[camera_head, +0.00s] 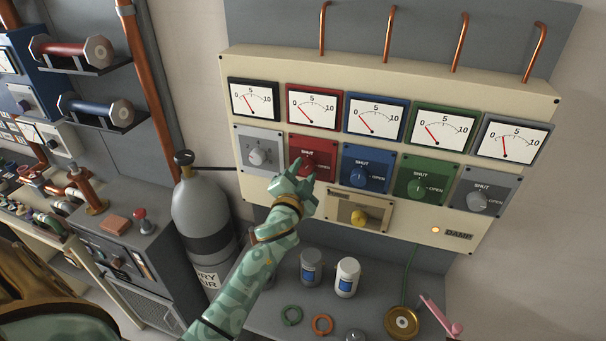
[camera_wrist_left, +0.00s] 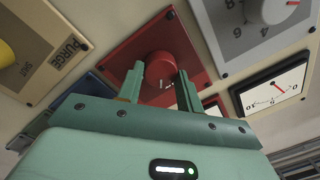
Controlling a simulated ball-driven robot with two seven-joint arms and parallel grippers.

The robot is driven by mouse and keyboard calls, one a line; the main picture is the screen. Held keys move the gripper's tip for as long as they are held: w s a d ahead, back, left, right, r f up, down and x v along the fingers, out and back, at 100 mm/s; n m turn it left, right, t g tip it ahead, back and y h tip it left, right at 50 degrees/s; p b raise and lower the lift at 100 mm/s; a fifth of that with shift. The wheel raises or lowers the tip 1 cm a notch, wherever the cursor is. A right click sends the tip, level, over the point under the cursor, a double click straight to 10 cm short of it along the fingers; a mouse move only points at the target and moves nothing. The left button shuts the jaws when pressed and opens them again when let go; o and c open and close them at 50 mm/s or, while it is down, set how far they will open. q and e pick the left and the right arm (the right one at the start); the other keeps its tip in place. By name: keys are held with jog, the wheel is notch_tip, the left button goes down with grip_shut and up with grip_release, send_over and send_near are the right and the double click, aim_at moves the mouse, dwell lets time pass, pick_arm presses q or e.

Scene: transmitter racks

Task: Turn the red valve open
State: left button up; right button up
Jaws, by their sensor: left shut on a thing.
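The red valve is a round red knob (camera_wrist_left: 160,64) on a red plate (camera_head: 325,149), second from the left in the row on the cream panel. "SHUT" shows on the plate above the knob. My left gripper (camera_head: 303,172) reaches up to it from below and partly covers the knob and plate in the head view. In the left wrist view the two fingers of my left gripper (camera_wrist_left: 160,78) stand on either side of the knob and are shut on it. The knob's pointer cannot be made out. The red gauge (camera_head: 314,107) above has its needle left of 5. My right gripper is not in view.
Close by are a grey knob (camera_head: 257,157) to the left, a blue valve (camera_head: 359,175) to the right and the yellow purge knob (camera_head: 359,217) below. A gas cylinder (camera_head: 200,210) stands left of my arm. Two jars (camera_head: 346,278) stand on the bench below.

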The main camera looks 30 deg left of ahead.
pick_arm(q)
jog(key=m, duration=0.5)
jog(key=shift+a+m, duration=0.1)
jog(key=shift+m, duration=0.3)
jog(key=m, duration=0.5)
jog(key=shift+h, duration=0.3)
jog(key=shift+m+t, duration=0.3)
jog(key=shift+m, duration=0.1)
jog(key=o, duration=1)
jog(key=shift+w+a+f, duration=0.1)
jog(key=shift+w, duration=0.05)
jog(key=r+b+v, duration=0.1)
jog(key=b+v, duration=0.2)
jog(key=v, duration=1.3)
jog(key=shift+f, duration=0.45)
